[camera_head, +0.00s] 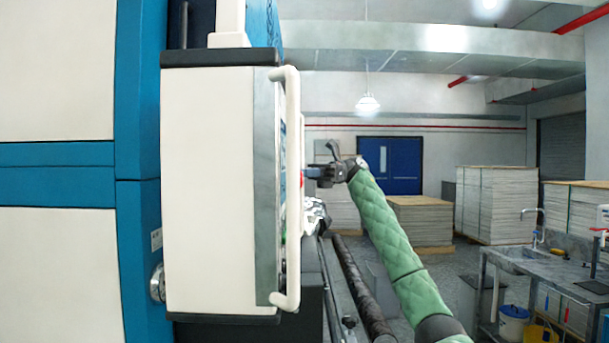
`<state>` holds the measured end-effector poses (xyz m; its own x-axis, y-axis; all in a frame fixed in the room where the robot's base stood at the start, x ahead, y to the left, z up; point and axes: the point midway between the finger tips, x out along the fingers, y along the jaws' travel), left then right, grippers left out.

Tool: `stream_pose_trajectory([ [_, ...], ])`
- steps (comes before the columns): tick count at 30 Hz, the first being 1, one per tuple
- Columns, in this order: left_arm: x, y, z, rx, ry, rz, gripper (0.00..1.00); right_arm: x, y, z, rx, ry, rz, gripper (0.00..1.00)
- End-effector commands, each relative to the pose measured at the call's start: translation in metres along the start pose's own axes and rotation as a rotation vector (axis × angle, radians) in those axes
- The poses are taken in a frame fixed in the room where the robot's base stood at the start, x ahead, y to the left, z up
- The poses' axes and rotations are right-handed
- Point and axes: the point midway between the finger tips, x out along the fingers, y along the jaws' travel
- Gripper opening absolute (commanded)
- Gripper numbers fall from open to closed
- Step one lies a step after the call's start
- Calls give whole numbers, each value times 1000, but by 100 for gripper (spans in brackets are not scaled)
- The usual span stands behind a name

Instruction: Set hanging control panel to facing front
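The hanging control panel (210,190) is a tall white box with dark top and bottom edges, in the left half of the head view. I see its blank side; its face with the controls is turned to the right and seen almost edge-on. A white handle (291,100) runs down its right edge, with part of a second white bar behind it. My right gripper (308,173), on a green-sleeved arm from the lower right, is at the right of the panel's face at mid-height. Its fingertips are partly hidden, and I cannot tell whether they touch the bar. My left gripper is not in view.
A blue and white machine cabinet (138,230) stands behind and left of the panel. A dark roller (362,290) runs below my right arm. Stacked pallets (497,205) and a sink bench (545,262) stand at the right, with a blue door (390,165) at the back.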

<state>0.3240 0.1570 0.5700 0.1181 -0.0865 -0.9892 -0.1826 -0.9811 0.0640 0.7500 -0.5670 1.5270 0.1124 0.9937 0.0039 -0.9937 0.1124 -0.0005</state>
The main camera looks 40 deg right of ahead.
Motion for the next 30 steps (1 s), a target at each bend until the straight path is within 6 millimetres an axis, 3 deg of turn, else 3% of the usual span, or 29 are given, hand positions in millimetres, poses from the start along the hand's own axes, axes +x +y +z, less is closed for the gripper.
stream_pose_trajectory([
  [14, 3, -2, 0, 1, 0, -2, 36, 4, -2, -5, 5, 7, 17, 0],
  [15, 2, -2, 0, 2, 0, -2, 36, 4, -2, -6, 5, 7, 17, 20],
  [18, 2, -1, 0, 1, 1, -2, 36, 4, -2, -5, 4, 6, 16, 34],
  [30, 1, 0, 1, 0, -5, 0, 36, -6, -2, -4, 2, 3, 13, 34],
])
